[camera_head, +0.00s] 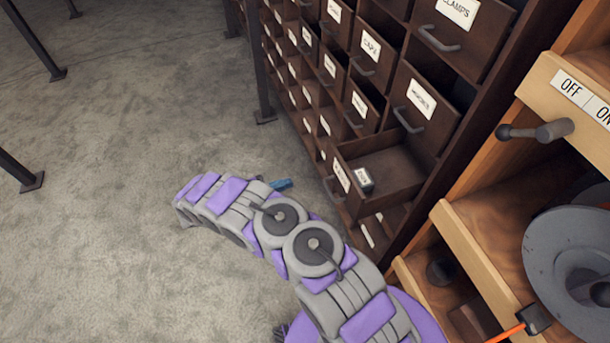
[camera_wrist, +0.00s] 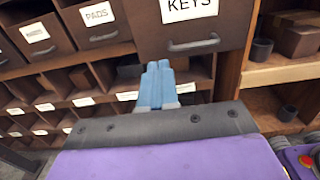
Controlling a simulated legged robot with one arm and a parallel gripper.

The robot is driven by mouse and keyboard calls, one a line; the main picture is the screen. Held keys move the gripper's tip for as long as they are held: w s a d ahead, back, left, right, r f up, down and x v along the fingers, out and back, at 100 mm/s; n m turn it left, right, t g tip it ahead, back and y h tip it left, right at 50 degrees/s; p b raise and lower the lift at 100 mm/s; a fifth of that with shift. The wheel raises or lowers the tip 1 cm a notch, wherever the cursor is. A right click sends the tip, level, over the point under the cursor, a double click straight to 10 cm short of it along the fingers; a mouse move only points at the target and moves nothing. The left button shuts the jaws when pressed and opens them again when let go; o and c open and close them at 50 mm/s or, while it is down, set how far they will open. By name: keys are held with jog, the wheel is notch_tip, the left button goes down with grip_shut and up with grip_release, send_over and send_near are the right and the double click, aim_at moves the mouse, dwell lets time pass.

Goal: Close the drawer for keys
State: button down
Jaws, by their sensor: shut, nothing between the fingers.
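The drawer labelled KEYS (camera_wrist: 190,28) is at the top of the wrist view, dark brown with a white label and a grey bar handle (camera_wrist: 193,43). It appears to be the pulled-out drawer (camera_head: 390,172) in the head view, low in the right column of the cabinet. Its label is too oblique to read there. A small labelled item (camera_head: 364,180) shows inside it. My gripper (camera_head: 281,184) has blue fingers, shut and empty, out in front of the drawer and left of it in the head view. In the wrist view the fingers (camera_wrist: 157,75) show just below the handle.
The cabinet holds many labelled drawers, such as PADS (camera_wrist: 97,14); several stand partly out. A wooden shelf unit (camera_head: 480,240) with a grey disc (camera_head: 570,260) and a lever (camera_head: 540,131) stands at right. Bare floor (camera_head: 130,220) lies to the left, with dark posts.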

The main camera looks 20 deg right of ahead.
aim_at(332, 169)
jog(key=d+b, duration=0.1)
jog(key=d, duration=0.6)
jog(key=d+b, duration=0.1)
jog(key=d, duration=0.5)
jog(key=shift+w+d, duration=0.2)
jog(key=shift+d, duration=0.2)
jog(key=d+b, duration=0.1)
jog(key=d, duration=1.2)
jog(key=d+b, duration=0.1)
jog(key=d, duration=0.5)
jog(key=shift+w+d+b, duration=0.3)
jog(key=shift+d, duration=0.6)
jog(key=shift+w+a+r, duration=0.1)
jog(key=shift+r, duration=0.05)
